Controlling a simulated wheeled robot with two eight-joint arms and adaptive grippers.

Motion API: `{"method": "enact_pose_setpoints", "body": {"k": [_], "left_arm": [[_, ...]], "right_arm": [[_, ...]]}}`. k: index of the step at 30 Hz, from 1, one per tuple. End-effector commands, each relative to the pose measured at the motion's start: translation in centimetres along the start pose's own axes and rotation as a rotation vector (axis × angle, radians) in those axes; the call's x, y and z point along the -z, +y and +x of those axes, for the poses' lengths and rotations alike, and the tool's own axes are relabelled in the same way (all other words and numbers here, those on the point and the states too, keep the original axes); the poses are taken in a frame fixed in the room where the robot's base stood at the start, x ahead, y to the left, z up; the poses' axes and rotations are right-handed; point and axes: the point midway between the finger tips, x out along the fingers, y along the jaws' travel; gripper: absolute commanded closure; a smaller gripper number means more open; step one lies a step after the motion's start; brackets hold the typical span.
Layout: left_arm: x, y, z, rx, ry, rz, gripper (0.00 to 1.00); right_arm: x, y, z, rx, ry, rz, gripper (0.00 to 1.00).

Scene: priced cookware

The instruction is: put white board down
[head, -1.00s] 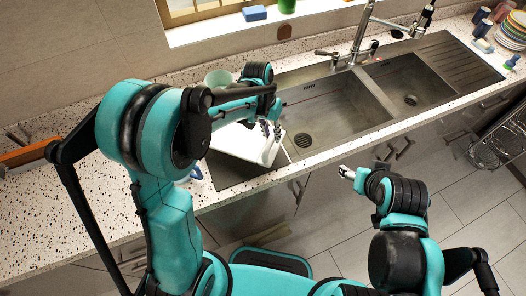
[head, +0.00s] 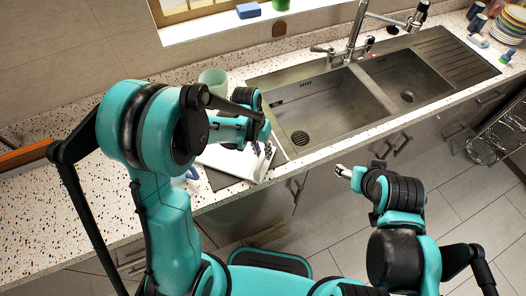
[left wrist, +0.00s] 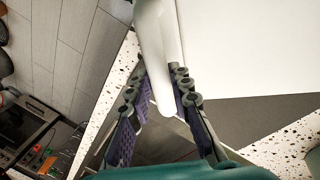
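The white board (head: 226,161) is at the left end of the sink, over a dark grey flat surface (head: 217,181) that shows along its front edge. My left gripper (head: 267,149) is at the board's right side. In the left wrist view the fingers (left wrist: 160,84) are on both sides of the board's thick rounded white edge (left wrist: 163,55), gripping it. The flat of the white board (left wrist: 245,45) fills the upper right there. I cannot tell whether its underside touches the surface below. My right gripper (head: 343,171) is away in front of the counter, apart from everything; its finger opening is too small to judge.
The double sink (head: 325,110) lies right of the board, with a tall faucet (head: 355,35) behind. A pale green cup (head: 213,80) stands behind my left gripper. A blue-and-white item (head: 190,174) is close to the board's left side.

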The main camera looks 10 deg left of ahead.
Motion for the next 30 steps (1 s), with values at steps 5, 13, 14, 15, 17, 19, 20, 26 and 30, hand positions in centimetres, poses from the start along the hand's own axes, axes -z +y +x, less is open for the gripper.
{"method": "enact_pose_setpoints", "body": {"k": [5, 13, 14, 15, 17, 19, 20, 26, 30], "left_arm": [[0.0, 0.0, 0.0, 0.000, 0.000, 0.000, 0.60], [0.0, 0.1, -0.5, 0.000, 0.000, 0.000, 0.60], [0.0, 0.1, -0.8, 0.000, 0.000, 0.000, 0.60], [0.0, 0.1, -1.3, 0.000, 0.000, -0.001, 0.60], [0.0, 0.1, -2.3, 0.000, 0.000, -0.001, 0.60], [-0.1, 0.1, -3.9, 0.000, 0.000, -0.001, 0.60], [0.0, 0.0, -4.6, 0.000, 0.000, -0.001, 0.60], [0.0, 0.1, -9.0, 0.000, 0.000, -0.001, 0.60], [0.0, 0.0, -11.1, 0.000, 0.000, 0.000, 0.60]], "right_arm": [[0.0, 0.0, 0.0, 0.000, 0.000, 0.000, 0.37], [0.2, 0.0, -0.3, 0.000, 0.000, 0.000, 0.37], [0.2, 0.0, -0.3, 0.000, 0.000, 0.000, 0.37], [0.3, 0.0, -0.4, 0.000, 0.000, 0.000, 0.37], [0.5, 0.0, -0.7, 0.000, 0.000, 0.000, 0.37], [0.7, 0.0, -1.0, 0.000, 0.000, 0.000, 0.37], [0.8, 0.0, -1.1, 0.000, 0.000, 0.000, 0.37], [1.3, 0.0, -1.9, 0.000, 0.000, 0.000, 0.37], [1.6, 0.0, -2.2, 0.000, 0.000, 0.000, 0.37]]}}
